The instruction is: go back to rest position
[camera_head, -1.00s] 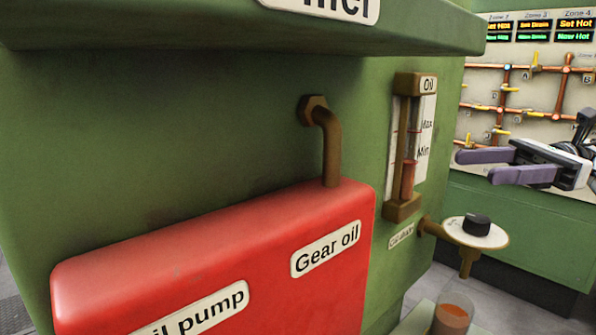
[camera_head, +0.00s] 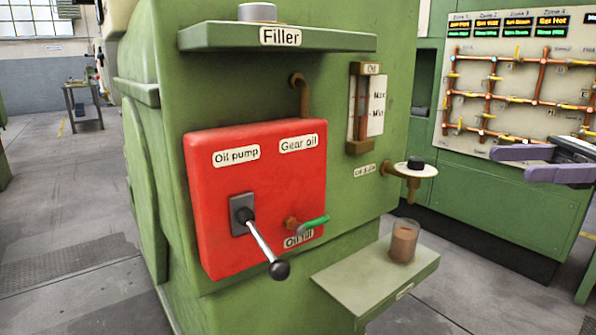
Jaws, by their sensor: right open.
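My right gripper (camera_head: 527,163) is at the right edge, its two purple fingers spread apart with nothing between them. It hangs in front of the pipe panel, to the right of the green machine (camera_head: 235,85) and clear of it. The machine bears a red oil pump box (camera_head: 205,185) with a black-knobbed lever (camera_head: 262,243) tilted down to the right and a green-handled oil tap (camera_head: 314,223). A sight gauge (camera_head: 361,108) marked Max and Min sits right of the box. My left gripper is not in view.
A green shelf (camera_head: 345,290) juts out below the gauge and holds a glass of brown liquid (camera_head: 403,242). A valve with a black knob (camera_head: 415,165) sticks out above it. A pipe panel (camera_head: 520,85) with zone displays stands behind. Open floor (camera_head: 50,200) lies at left.

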